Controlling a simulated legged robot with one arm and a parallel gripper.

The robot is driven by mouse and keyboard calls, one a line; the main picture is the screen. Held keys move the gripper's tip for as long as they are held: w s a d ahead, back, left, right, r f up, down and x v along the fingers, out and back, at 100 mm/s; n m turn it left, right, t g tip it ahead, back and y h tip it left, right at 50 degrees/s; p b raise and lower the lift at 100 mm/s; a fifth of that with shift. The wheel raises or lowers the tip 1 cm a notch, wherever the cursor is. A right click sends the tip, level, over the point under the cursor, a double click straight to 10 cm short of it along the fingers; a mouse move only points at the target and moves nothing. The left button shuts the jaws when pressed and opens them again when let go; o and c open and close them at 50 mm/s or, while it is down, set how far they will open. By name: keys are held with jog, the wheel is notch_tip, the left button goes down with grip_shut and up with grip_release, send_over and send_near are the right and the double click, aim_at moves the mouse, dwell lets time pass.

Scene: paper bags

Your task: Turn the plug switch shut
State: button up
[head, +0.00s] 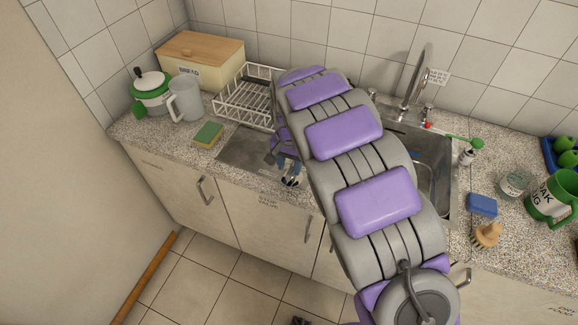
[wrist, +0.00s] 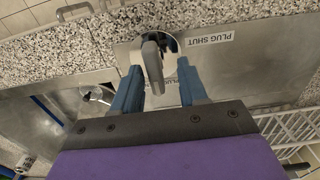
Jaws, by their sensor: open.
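The plug switch shows in the wrist view as a grey lever (wrist: 152,62) on a shiny round base (wrist: 171,44), set in the steel drainer. A "PLUG SHUT" label (wrist: 213,39) lies to the right of the base. Another label starting "PLU" (wrist: 168,84) is partly hidden between the fingers. My gripper (wrist: 158,67) is open, its two blue-grey fingers on either side of the lever, with gaps visible; I cannot tell whether either touches. In the head view my gripper (head: 290,169) is low over the drainer, and the switch is hard to make out there.
The sink basin (head: 430,165) and tap (head: 416,85) are right of my arm. A white dish rack (head: 243,98) stands behind the drainer. A sponge (head: 208,135), jug (head: 185,98) and bread box (head: 200,58) are to the left. A blue sponge (head: 482,204) and brush (head: 487,236) are right.

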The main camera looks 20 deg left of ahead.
jog(key=shift+d+f, duration=0.1)
jog(key=shift+d, duration=0.4)
jog(key=shift+a, duration=0.35)
jog(key=c, duration=0.4)
jog(key=shift+d, duration=0.1)
grip_shut()
